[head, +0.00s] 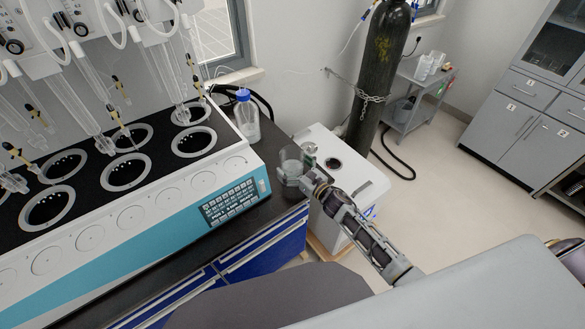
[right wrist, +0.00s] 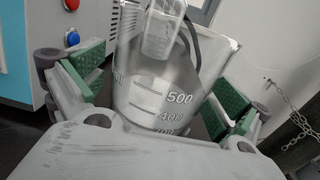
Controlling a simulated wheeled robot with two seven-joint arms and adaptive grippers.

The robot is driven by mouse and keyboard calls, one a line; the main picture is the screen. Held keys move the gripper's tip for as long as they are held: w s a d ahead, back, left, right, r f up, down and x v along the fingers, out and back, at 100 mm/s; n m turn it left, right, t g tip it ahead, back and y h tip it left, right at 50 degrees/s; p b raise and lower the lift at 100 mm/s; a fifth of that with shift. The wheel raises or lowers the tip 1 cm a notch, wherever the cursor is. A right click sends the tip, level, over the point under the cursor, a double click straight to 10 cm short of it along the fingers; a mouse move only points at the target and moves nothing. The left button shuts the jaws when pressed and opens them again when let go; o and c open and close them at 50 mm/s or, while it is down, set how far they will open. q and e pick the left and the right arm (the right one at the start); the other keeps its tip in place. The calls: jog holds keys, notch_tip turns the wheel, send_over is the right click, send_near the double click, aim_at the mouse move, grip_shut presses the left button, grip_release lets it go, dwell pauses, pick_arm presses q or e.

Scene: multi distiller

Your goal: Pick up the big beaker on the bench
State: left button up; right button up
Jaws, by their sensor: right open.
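The big beaker (head: 291,158) is clear glass and stands on the dark bench top, near its right end beside the distiller. My right gripper (head: 297,170) reaches in at the beaker from the front right. In the right wrist view the beaker (right wrist: 165,88) shows large, with 500 and 400 marks, between the two green finger pads of my right gripper (right wrist: 157,90). The fingers are apart, one on each side of the glass. Whether a pad touches the glass I cannot tell. The beaker's base is hidden behind the gripper body. My left gripper is not in view.
The white and blue distiller (head: 150,225) fills the left, with glass tubes above it. A blue-capped bottle (head: 247,118) stands behind the beaker. A white box unit (head: 345,165) stands right of the bench, with a chained dark gas cylinder (head: 380,70) behind it.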

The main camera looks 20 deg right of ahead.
dwell(0.3)
jog(key=shift+r, duration=0.1)
jog(key=c, duration=1.4)
jog(key=shift+c, duration=0.2)
jog(key=shift+r, duration=0.3)
notch_tip(320, 180, up, 9)
jog(key=p, duration=0.1)
dwell(0.4)
jog(key=shift+r, duration=0.2)
dwell(0.7)
